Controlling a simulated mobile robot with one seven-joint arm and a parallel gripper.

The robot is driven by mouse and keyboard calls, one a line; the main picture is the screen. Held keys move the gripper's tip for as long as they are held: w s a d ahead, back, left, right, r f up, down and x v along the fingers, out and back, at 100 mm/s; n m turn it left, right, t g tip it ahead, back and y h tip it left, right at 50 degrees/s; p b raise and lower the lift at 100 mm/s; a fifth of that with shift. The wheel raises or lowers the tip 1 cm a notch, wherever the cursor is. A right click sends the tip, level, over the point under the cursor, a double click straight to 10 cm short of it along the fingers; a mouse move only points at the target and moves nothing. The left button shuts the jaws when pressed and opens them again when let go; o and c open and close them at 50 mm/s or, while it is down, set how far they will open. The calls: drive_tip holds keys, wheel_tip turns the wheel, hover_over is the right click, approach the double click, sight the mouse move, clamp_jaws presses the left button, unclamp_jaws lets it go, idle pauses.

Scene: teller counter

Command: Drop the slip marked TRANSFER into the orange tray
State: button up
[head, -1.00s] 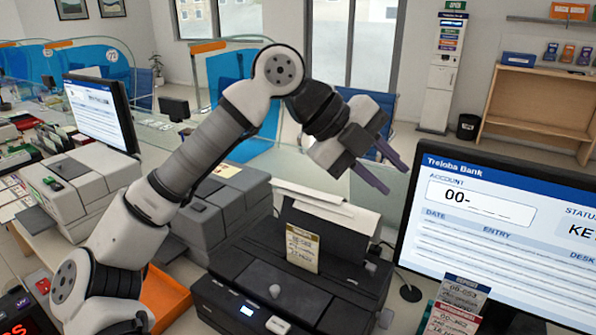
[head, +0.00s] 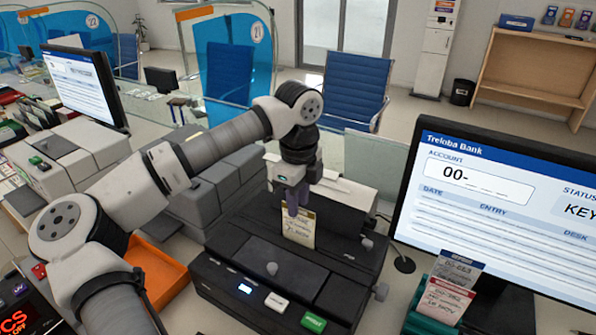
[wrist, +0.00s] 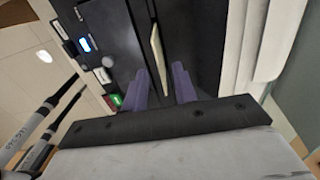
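A cream slip (head: 300,230) with a gold header stands upright in the dark printer (head: 260,270); its printing is too small to read. In the wrist view the slip (wrist: 157,58) shows edge-on, in line with the gap between my fingers. My gripper (head: 293,208) points down at the top of the slip, with its purple fingers apart in the wrist view (wrist: 163,85); whether they reach the slip's edge is unclear. The orange tray (head: 160,268) lies left of the printer, partly hidden by my arm.
Two more slips, one grey-headed (head: 458,270) and one red (head: 443,300), stand in a green holder (head: 425,322) before the right monitor (head: 510,200). Their words are not clear. Grey machines (head: 215,185) stand behind my arm. A left monitor (head: 80,85) faces the counter.

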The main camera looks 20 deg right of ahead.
drive_tip(key=shift+f+p, duration=0.4)
drive_tip(key=shift+f, duration=1.9)
clamp_jaws()
drive_tip(key=shift+r+p, duration=2.3)
drive_tip(key=shift+r, duration=3.45)
